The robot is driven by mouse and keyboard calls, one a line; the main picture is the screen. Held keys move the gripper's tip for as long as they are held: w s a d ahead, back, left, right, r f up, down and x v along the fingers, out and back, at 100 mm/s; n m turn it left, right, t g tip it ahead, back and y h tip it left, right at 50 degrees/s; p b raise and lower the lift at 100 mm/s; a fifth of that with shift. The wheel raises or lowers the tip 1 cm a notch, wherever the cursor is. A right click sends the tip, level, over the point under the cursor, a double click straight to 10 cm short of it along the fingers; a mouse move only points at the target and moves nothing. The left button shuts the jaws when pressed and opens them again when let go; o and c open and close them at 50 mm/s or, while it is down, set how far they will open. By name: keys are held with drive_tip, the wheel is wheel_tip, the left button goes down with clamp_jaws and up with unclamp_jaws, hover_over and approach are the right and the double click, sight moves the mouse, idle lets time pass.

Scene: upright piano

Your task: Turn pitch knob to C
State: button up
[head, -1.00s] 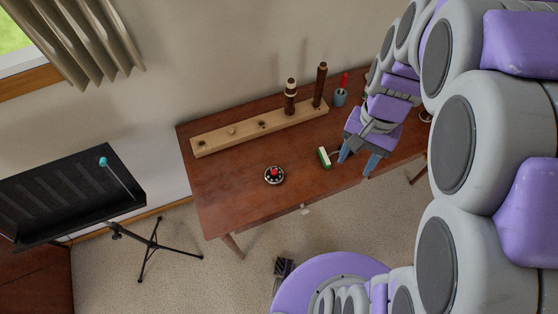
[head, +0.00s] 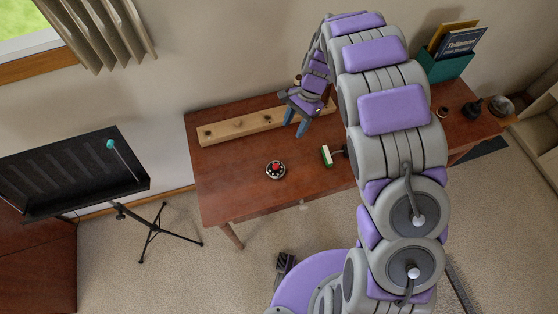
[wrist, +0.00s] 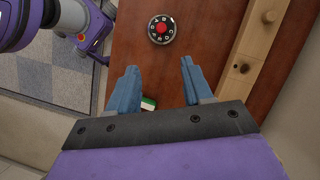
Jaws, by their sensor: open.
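The pitch knob (head: 275,170) is a small round black dial with a red centre and pale markings around it. It sits on the brown wooden table (head: 240,195). In the wrist view the knob (wrist: 162,29) shows beyond my fingertips, near the top middle. Its markings are too small to read surely. My gripper (head: 296,122) has two blue fingers and is above the table, up and to the right of the knob in the head view. In the wrist view my gripper (wrist: 160,65) is open, with nothing between its fingers, apart from the knob.
A wooden block with holes (head: 240,127) lies along the table's back. A green and white item (head: 327,156) lies right of the knob, partly behind a finger in the wrist view. A music stand (head: 75,172) stands left. A teal holder with books (head: 445,66) is at the back right.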

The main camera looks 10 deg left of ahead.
sight(276, 165)
drive_tip(key=b+x, duration=0.1)
drive_tip(key=x, duration=0.5)
drive_tip(key=b+x, duration=0.1)
drive_tip(key=x, duration=0.4)
drive_tip(key=b+x, duration=0.1)
drive_tip(key=x, duration=0.5)
drive_tip(key=shift+s+a+f, duration=0.1)
drive_tip(key=shift+a+f, duration=0.15)
drive_tip(key=shift+a, duration=0.1)
clamp_jaws()
